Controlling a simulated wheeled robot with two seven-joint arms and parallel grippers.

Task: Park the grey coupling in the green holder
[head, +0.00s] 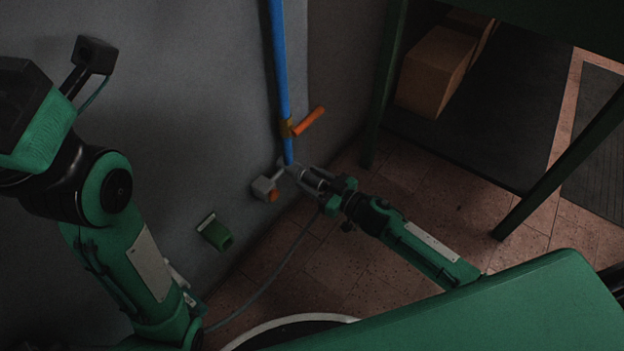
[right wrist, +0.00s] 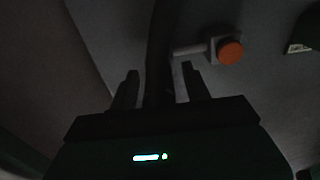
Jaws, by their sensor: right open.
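The grey coupling (head: 312,179) is a short pale cylinder low by the wall, just below the end of the blue pipe. My right gripper (head: 325,187) is at the coupling, open; I cannot tell whether a finger touches it. In the right wrist view the open fingers (right wrist: 158,88) stand on either side of a dark upright shape (right wrist: 160,50), too dark to name. The green holder (head: 216,233) is on the wall to the left and lower, with nothing seen in it. My left arm is raised at the left; its fingers do not show.
The blue pipe (head: 280,70) runs down the wall with an orange lever (head: 309,122). A grey block (head: 263,187) with an orange button (right wrist: 230,51) sits beside the coupling. A thin hose (head: 283,262) trails to the lower left. A table leg (head: 384,85) stands to the right.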

